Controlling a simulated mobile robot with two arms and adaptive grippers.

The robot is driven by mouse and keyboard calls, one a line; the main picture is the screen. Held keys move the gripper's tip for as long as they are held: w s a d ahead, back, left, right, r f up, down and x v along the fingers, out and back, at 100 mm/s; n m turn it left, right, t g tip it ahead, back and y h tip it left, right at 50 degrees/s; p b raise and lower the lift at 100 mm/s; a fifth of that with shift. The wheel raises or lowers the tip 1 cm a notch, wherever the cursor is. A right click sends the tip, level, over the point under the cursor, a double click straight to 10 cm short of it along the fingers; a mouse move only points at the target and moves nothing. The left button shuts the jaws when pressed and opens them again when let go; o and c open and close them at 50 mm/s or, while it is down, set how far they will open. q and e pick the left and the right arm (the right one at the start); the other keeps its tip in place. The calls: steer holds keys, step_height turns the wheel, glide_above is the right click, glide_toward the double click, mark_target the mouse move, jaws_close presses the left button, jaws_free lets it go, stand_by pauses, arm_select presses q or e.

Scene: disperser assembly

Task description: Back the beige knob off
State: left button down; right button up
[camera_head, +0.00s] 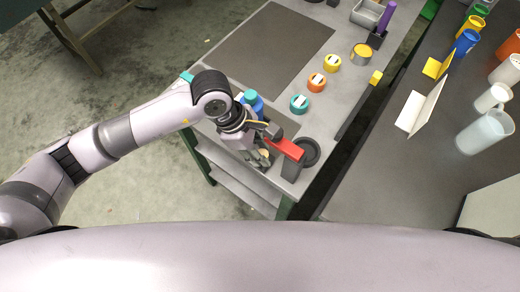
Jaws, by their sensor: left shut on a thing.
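The beige knob (265,153) shows as a small pale patch at the fingers of my left gripper (262,158), near the table's front corner. The gripper points down and is shut on the knob; its fingers and wrist cover most of it. A red bar-like part (287,148) lies right beside the gripper, next to a dark block with a black round part (309,151). I cannot tell how far the knob is threaded in. My right gripper is out of view.
On the grey table (345,85), a blue container (254,101) stands behind the wrist. Teal (299,104), orange (317,82) and yellow (332,62) round pieces stand farther back. A dark mat (270,48) is clear. A dark counter with cups (486,132) stands at right.

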stand_by(0.4)
arm_select(q)
steer(key=c, duration=1.3)
jaws_free()
steer(key=shift+r, duration=0.1)
steer(key=v, duration=1.2)
steer(key=shift+d, duration=0.1)
